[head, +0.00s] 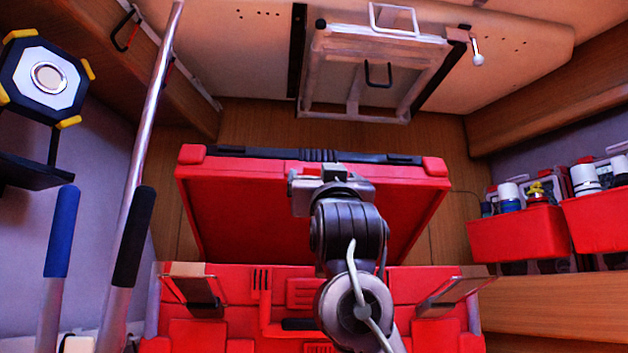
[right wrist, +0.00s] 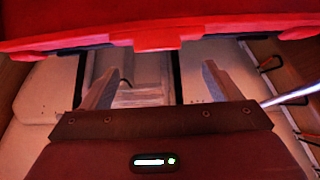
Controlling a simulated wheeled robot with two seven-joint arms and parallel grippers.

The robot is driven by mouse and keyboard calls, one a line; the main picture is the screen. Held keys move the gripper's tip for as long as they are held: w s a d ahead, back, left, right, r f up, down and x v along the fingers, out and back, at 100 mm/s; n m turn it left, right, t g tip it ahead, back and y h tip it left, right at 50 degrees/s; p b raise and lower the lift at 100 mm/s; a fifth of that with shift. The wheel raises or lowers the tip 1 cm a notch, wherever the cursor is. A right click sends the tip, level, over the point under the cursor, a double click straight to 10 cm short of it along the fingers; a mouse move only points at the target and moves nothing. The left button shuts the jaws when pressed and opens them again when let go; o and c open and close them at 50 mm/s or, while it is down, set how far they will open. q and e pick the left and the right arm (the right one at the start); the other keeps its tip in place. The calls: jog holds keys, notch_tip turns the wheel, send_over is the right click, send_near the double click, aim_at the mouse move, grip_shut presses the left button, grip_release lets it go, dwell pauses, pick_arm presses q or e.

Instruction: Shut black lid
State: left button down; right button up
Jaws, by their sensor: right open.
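A large red case (head: 290,290) stands in the middle of the head view. Its lid (head: 250,215) is raised and leans back; it is red, with a black strip (head: 385,158) along its top edge rather than black all over. My right gripper (head: 330,172) is in front of the lid near its top edge, fingers apart and nothing between them. In the right wrist view the open fingers (right wrist: 158,82) point toward the red lid edge (right wrist: 155,36). I cannot tell whether they touch it. My arm hides the lid's lower middle. My left gripper is not in view.
A blue-handled bar (head: 62,230) and a black-handled bar (head: 132,235) stand at left, beside a long metal pole (head: 155,110). A work lamp (head: 45,75) is at upper left. Red bins (head: 515,235) with bottles line the right wall. A framed hatch (head: 370,70) is overhead.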

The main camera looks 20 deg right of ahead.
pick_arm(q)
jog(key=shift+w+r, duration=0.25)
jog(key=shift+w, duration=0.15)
pick_arm(e)
jog(key=shift+s+a+f, duration=0.2)
jog(key=shift+s+f, duration=0.2)
jog(key=shift+s, duration=0.1)
jog(key=shift+c, duration=0.3)
